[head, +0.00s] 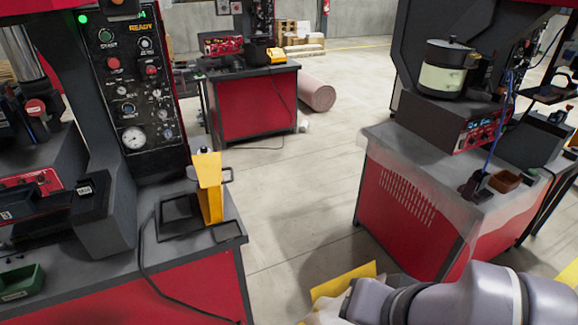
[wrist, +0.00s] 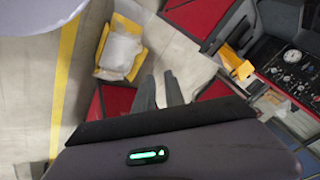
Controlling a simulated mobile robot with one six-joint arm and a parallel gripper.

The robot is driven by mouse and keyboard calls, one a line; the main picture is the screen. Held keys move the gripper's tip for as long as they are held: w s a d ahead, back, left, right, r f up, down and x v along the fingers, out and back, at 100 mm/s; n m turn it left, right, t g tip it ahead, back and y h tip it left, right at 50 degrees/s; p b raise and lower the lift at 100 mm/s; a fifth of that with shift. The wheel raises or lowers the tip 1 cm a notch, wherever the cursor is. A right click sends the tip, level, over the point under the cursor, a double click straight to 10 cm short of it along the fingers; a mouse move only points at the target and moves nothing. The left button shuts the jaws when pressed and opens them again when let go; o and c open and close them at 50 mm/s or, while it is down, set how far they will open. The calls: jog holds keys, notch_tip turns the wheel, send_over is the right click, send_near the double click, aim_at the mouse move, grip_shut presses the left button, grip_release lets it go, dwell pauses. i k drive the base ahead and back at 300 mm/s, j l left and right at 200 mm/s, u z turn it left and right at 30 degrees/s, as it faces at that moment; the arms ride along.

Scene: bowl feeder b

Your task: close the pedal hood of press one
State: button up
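A yellow pedal hood (head: 209,190) stands upright, raised, on the bench corner of the left press (head: 128,90). A dark pedal frame (head: 180,222) lies at its base. I cannot read a number on this press. The hood (wrist: 236,62) also shows in the wrist view, upper right, beside the press's dark gauge panel (wrist: 290,65). My gripper (wrist: 159,78) is in the wrist view with its two fingers apart and nothing between them. It is well away from the hood, over the floor. In the head view my arm crosses the lower right and the fingers are not visible.
A second red bench (head: 420,200) with a pot (head: 447,68) stands at the right. Another red bench (head: 255,105) with a smaller yellow item (head: 276,54) stands behind. A yellow floor piece (head: 343,283) with a white bag (wrist: 120,50) lies between the benches. A clear floor aisle runs between them.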

aim_at(208, 167)
jog(key=l+u, duration=1.3)
jog(key=i+j, duration=0.2)
jog(key=i+j+z, duration=0.15)
jog(key=j, duration=0.3)
jog(key=i+j, duration=0.25)
jog(key=i+j+z, duration=0.1)
jog(key=j, duration=0.3)
jog(key=i+j+z, duration=0.1)
jog(key=i+j, duration=0.2)
jog(key=i+l+z, duration=0.1)
jog(key=i, duration=0.4)
jog(key=i+l+z, duration=0.1)
jog(key=i, duration=0.4)
jog(key=l, duration=0.1)
